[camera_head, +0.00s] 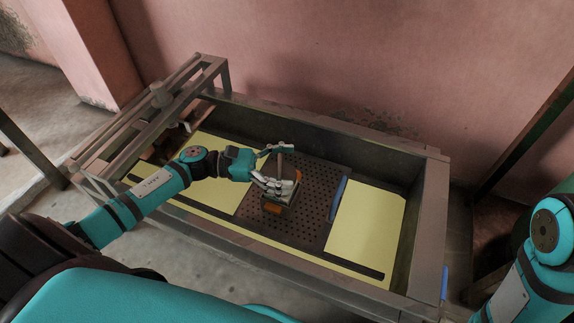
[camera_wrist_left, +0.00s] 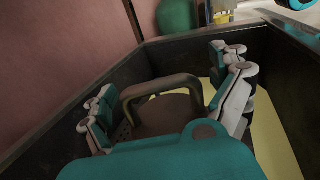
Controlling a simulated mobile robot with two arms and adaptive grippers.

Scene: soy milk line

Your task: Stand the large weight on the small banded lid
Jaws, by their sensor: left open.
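My left gripper (camera_head: 283,167) is open over the dark perforated plate (camera_head: 318,178) in the head view. In the left wrist view its fingers (camera_wrist_left: 168,104) stand apart on either side of a brown weight with an arched handle (camera_wrist_left: 158,86). I cannot tell whether they touch it. In the head view the weight (camera_head: 281,165) is mostly hidden by the fingers. My right gripper is out of view.
The plate lies in a deep metal trough (camera_head: 430,215) with pale yellow areas (camera_head: 364,222) on both sides. A blue strip (camera_head: 338,198) lies at the plate's right edge. A railed metal frame (camera_head: 150,120) stands at the left end. The pink wall (camera_head: 370,60) rises behind.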

